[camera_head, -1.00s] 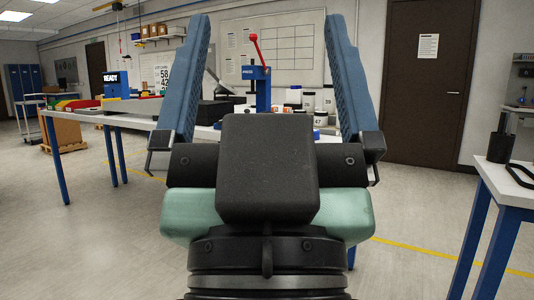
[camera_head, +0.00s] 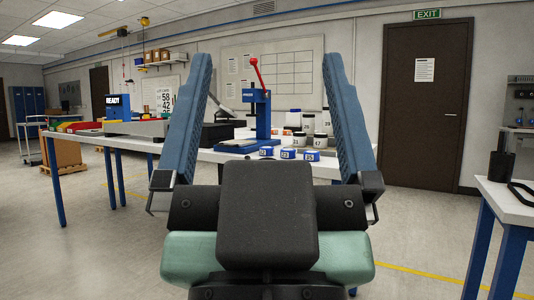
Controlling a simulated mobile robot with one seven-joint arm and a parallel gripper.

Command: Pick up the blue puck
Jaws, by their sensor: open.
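Several small blue-and-white numbered containers stand on the white worktable (camera_head: 215,156), seen between my gripper's fingers. Three low, puck-like ones are in its front row: a left one (camera_head: 266,152), a middle one (camera_head: 288,154) and a right one (camera_head: 312,156). Each has a blue body with a white label; I cannot tell which is the blue puck. My gripper (camera_head: 266,60) is open and empty, its two blue fingers pointing up and spread wide in the near foreground. The table and containers are well beyond it, with no contact. My gripper's dark body hides the area below them.
A blue press with a red lever (camera_head: 258,105) stands left of the containers. Taller white jars (camera_head: 308,124) stand behind them. A second white table (camera_head: 510,200) with a black item is at the right. Floor between the tables is open. A closed door (camera_head: 425,110) is behind.

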